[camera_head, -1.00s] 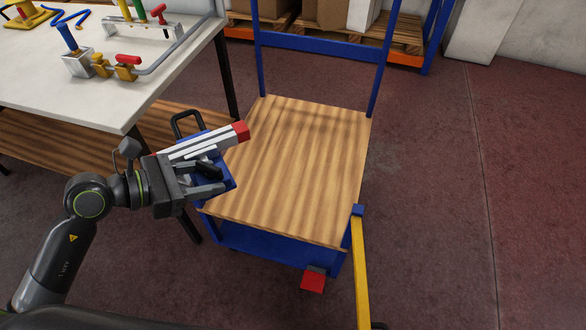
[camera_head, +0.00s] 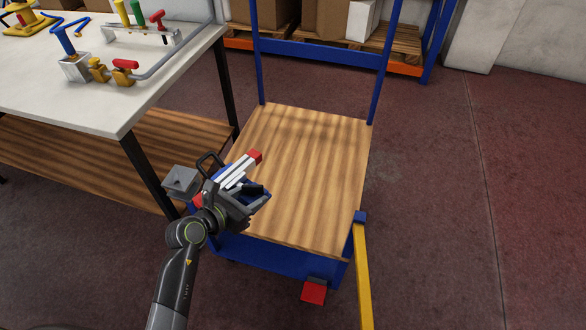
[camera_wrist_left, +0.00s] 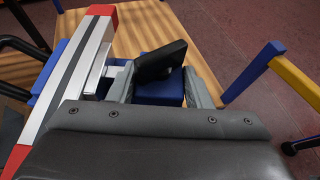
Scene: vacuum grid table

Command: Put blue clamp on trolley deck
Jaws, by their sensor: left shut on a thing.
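My left gripper (camera_head: 250,191) is shut on the blue clamp (camera_head: 226,170), which has a blue body, a black handle and pale bars with red ends. The clamp is over the front left part of the wooden trolley deck (camera_head: 312,170); I cannot tell whether it touches the deck. In the left wrist view the clamp's blue block (camera_wrist_left: 160,90) sits between the gripper's fingers (camera_wrist_left: 163,78), and the pale bars lie to their left. The wood of the deck shows behind. The gripper hides part of the clamp. My right gripper is not in view.
A white worktable (camera_head: 120,100) with other clamps stands at the left, its edge close to the trolley. The trolley has a blue handle frame (camera_head: 325,51) at the back and a yellow bar (camera_head: 362,275) at the front right. The visible deck is bare apart from the clamp area.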

